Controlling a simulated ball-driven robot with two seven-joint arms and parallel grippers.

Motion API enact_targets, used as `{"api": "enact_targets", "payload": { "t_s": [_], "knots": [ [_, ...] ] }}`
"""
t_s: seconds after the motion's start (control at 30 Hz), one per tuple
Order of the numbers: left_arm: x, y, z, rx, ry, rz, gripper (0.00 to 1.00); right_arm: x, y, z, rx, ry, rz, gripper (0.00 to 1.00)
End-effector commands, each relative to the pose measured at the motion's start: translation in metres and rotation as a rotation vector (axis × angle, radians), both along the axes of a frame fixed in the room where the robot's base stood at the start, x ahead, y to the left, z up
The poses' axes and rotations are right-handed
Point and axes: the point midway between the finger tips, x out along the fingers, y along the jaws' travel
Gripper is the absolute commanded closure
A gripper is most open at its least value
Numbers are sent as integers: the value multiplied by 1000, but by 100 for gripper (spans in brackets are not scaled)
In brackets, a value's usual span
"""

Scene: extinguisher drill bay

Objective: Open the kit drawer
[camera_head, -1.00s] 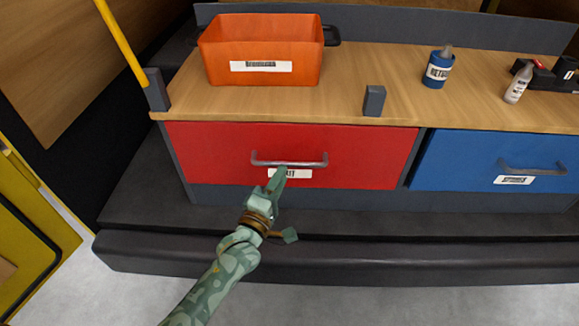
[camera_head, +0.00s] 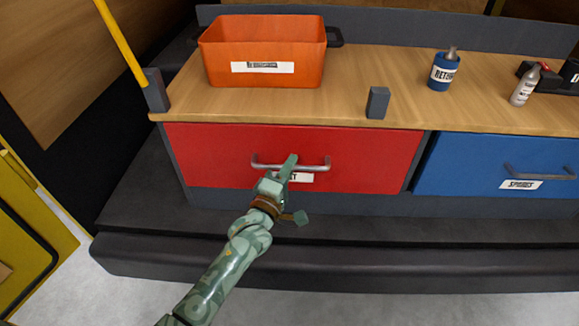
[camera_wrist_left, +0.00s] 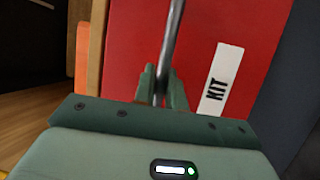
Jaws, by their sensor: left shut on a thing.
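The kit drawer (camera_head: 220,150) is the red front at the left under the wooden counter. It looks closed, its front level with the cabinet frame. Its grey bar handle (camera_head: 313,167) runs across the middle, with the white KIT label (camera_wrist_left: 222,80) just below. My left gripper (camera_head: 287,166) is at the handle's middle and partly covers the label. In the left wrist view the fingers (camera_wrist_left: 161,88) stand on both sides of the handle bar (camera_wrist_left: 172,45), shut on it. My right gripper is not in view.
A blue drawer (camera_head: 465,165) labelled SPARES is to the right. On the counter (camera_head: 350,75) stand an orange bin (camera_head: 262,50), a grey block (camera_head: 377,102), a blue RETURN cup (camera_head: 443,73) and a white bottle (camera_head: 524,86). A dark ledge (camera_head: 340,255) runs below the drawers.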

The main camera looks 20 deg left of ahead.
Motion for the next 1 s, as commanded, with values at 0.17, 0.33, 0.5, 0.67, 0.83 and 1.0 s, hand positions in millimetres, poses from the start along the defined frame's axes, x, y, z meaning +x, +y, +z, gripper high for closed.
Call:
{"api": "enact_targets", "payload": {
  "t_s": [0.17,0.33,0.5,0.67,0.83,1.0],
  "knots": [
    [-12,-3,2,1,3,-1,100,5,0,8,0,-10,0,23],
    [-39,-11,4,0,4,-2,100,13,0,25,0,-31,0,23],
    [-81,-23,5,2,6,-1,100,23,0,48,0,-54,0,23],
    [-124,-35,5,1,6,-2,100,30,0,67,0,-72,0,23],
    [-170,-49,3,2,6,-2,100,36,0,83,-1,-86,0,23],
    [-213,-61,2,1,6,-2,100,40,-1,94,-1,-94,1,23]
  ]
}}
